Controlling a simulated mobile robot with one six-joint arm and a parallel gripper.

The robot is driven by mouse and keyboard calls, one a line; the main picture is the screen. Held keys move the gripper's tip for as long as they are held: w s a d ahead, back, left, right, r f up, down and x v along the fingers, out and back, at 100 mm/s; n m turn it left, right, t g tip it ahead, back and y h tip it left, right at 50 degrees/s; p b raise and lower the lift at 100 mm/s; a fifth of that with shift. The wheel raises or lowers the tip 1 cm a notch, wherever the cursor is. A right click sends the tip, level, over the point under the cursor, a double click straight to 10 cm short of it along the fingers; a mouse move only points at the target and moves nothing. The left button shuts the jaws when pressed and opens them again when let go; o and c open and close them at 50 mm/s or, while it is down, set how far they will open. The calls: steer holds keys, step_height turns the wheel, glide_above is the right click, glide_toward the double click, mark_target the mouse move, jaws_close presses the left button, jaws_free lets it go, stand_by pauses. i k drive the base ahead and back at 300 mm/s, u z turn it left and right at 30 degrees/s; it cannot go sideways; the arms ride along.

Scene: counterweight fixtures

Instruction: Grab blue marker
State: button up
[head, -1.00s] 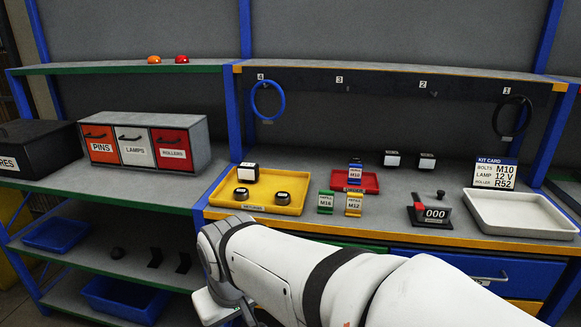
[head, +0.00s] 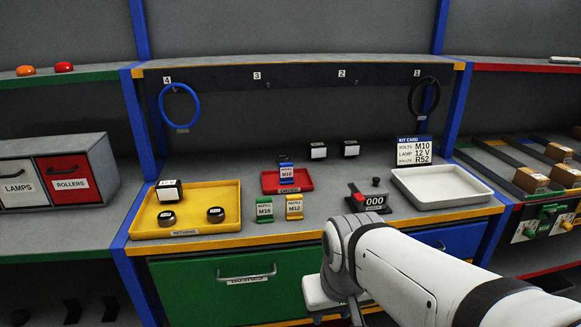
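No blue pen-like marker shows in the head view. A small blue tag holder (head: 287,173) labelled M10 stands upright at the red tray (head: 271,186) on the middle bench. A green tag holder (head: 264,211) labelled M16 and a yellow one (head: 294,209) labelled M12 stand in front of that tray. My white arm reaches in from the lower right, in front of the bench's drawers. Its fingers do not show, so I see no hold on anything.
A yellow tray (head: 233,225) with several dark pieces is at the bench's left. A counter (head: 369,200) reading 000 and an empty white tray (head: 490,184) are at the right. A blue ring (head: 163,103) and a black ring (head: 412,98) hang above. A green drawer (head: 200,292) is below.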

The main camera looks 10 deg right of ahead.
mark_target(286, 169)
steer(key=i, duration=1)
steer(key=z, duration=0.05)
